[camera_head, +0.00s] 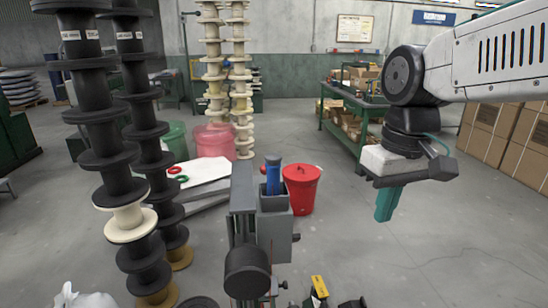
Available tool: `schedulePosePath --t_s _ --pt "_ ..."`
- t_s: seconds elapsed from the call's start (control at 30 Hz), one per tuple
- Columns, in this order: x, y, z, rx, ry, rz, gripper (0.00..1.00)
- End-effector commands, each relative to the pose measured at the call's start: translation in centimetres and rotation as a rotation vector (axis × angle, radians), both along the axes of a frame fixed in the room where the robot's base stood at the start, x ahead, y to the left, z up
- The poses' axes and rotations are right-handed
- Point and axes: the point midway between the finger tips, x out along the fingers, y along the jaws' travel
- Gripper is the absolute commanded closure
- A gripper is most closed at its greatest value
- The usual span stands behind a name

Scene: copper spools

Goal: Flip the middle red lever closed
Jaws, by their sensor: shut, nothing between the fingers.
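My gripper (386,217) hangs from my arm at the right, with its teal fingers pointing down over open floor. The fingers are together and empty. A grey machine post (243,205) with a blue cylinder (273,178) on top stands at the centre, left of my gripper and apart from it. A small red part (263,169) shows beside the blue cylinder. It is too small to tell whether it is a lever or how it is turned. No row of red levers can be clearly made out.
Tall stacks of black spools (100,130) stand at the left, with cream spools (240,90) behind. A red bucket (302,190) stands right of the machine. A green workbench (345,130) and cardboard boxes (500,130) are at the right. The right floor is clear.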

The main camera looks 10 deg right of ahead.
Motion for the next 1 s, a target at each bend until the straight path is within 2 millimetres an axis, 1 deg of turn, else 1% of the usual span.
schedulePosePath --t_s 0.03,0.17,0.27,0.3,0.37,0.4,0.47,0.5,0.6,0.7,0.8,0.83,0.93,1.0 --pt "1.3 0.4 0.4 0.005 0.006 0.027 1.0" --pt "5.1 1.8 1.5 0.026 0.015 0.114 1.0" --pt "9.2 3.5 2.4 0.05 0.022 0.218 1.0" --pt "11.2 4.3 2.7 0.063 0.022 0.268 1.0" --pt "14.2 5.6 3.2 0.083 0.02 0.353 1.0" --pt "16.2 6.6 3.4 0.097 0.017 0.413 1.0" --pt "19.2 8.0 3.7 0.119 0.007 0.508 1.0" --pt "21.1 9.0 3.9 0.134 -0.001 0.574 1.0" --pt "25.6 11.5 4.3 0.172 -0.035 0.754 1.0" --pt "29.1 13.6 5.0 0.204 -0.084 0.94 1.0" --pt "31.3 15.1 5.9 0.224 -0.132 1.097 1.0" --pt "31.6 15.4 6.1 0.227 -0.143 1.13 1.0" --pt "32.3 15.9 6.4 0.234 -0.166 1.197 1.0" --pt "32.4 16.1 6.2 0.235 -0.17 1.213 1.0"
